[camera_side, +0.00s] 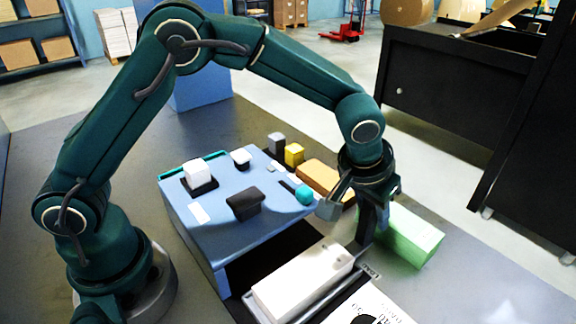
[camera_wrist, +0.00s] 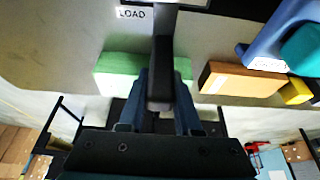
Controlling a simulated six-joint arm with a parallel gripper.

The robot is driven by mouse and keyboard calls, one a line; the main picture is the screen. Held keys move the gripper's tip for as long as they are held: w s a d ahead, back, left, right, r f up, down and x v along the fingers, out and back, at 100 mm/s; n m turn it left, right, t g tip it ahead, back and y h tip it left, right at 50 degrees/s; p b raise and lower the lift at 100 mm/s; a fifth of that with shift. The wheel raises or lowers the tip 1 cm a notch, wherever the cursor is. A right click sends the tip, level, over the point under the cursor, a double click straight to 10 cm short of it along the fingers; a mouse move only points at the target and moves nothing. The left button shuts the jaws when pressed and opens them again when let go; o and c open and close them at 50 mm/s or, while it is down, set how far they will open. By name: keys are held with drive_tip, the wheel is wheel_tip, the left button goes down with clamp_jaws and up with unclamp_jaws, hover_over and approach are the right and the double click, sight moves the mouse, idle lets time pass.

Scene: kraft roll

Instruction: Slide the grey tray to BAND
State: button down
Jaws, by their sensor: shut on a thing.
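The grey tray (camera_side: 368,274) lies at the front, with a long white block (camera_side: 302,283) on it. My gripper (camera_side: 372,205) points down at the tray's far right end and is shut on its upright dark handle. In the wrist view the dark handle (camera_wrist: 164,55) runs between the fingers of my gripper (camera_wrist: 160,92). A LOAD label (camera_wrist: 132,14) lies beside the handle there. I cannot read a BAND label clearly in either view.
A blue raised panel (camera_side: 222,230) with small blocks and a teal knob (camera_side: 304,194) stands left of the tray. A green block (camera_side: 408,236) and an orange-brown block (camera_side: 322,178) lie beside my gripper. A white printed sheet (camera_side: 385,305) lies right of the tray.

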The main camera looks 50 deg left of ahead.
drive_tip(key=a, duration=1.1)
drive_tip(key=shift+a, duration=0.3)
drive_tip(key=c, duration=0.6)
unclamp_jaws()
drive_tip(key=shift+r, duration=0.1)
drive_tip(key=shift+v, duration=2.5)
